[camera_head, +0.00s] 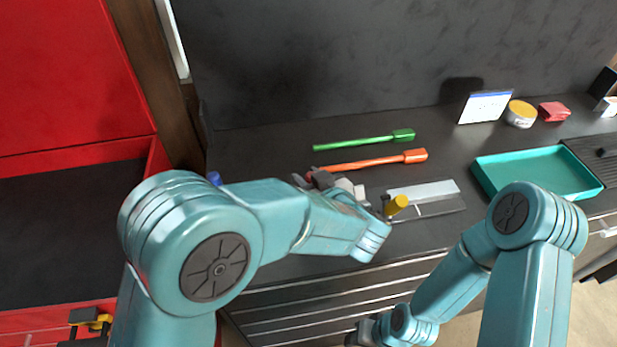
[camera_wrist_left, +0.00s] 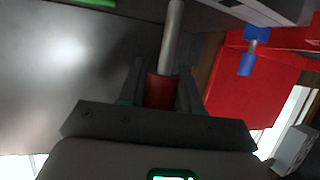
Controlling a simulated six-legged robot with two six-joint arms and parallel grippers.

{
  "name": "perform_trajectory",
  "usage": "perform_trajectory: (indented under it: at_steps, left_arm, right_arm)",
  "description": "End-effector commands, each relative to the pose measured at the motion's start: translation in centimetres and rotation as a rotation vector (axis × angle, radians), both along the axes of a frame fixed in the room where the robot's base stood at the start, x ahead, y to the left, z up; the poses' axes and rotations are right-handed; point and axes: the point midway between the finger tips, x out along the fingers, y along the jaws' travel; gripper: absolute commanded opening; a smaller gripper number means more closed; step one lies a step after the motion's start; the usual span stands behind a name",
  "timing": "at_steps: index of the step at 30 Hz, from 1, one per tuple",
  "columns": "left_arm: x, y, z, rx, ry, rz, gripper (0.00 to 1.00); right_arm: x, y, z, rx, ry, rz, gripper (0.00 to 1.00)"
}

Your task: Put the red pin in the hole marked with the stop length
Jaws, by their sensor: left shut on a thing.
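My left gripper (camera_wrist_left: 160,88) is shut on the red pin (camera_wrist_left: 159,91); its grey shaft (camera_wrist_left: 172,38) points away from the fingers. In the head view my left gripper (camera_head: 322,181) is over the dark bench, mostly behind my own arm, and the pin cannot be made out there. A white card (camera_head: 485,107) with a blue top edge stands at the back; its writing is too small to read. A pale grey block (camera_wrist_left: 262,8) shows at the top of the left wrist view; its holes and marks cannot be made out. My right gripper (camera_head: 362,332) is low, before the bench; its jaws are unclear.
A blue pin (camera_wrist_left: 247,58) also shows in the head view (camera_head: 214,179). Green (camera_head: 365,142) and orange (camera_head: 378,161) tools lie behind my left gripper. A yellow-ended piece (camera_head: 397,204) is beside a grey plate (camera_head: 425,191). A teal tray (camera_head: 484,179) stands right; a red box (camera_head: 75,150) left.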

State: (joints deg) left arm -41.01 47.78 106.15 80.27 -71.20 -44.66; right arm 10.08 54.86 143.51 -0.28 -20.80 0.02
Motion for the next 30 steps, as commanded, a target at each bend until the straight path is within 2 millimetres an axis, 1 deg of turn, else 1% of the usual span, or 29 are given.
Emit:
perform_trajectory:
  at_steps: [30]
  left_arm:
    - [0.0, 0.0, -2.3, 0.001, 0.0, 0.0, 0.03]
  right_arm:
    - [0.0, 0.0, -1.2, 0.0, 0.0, 0.0, 0.43]
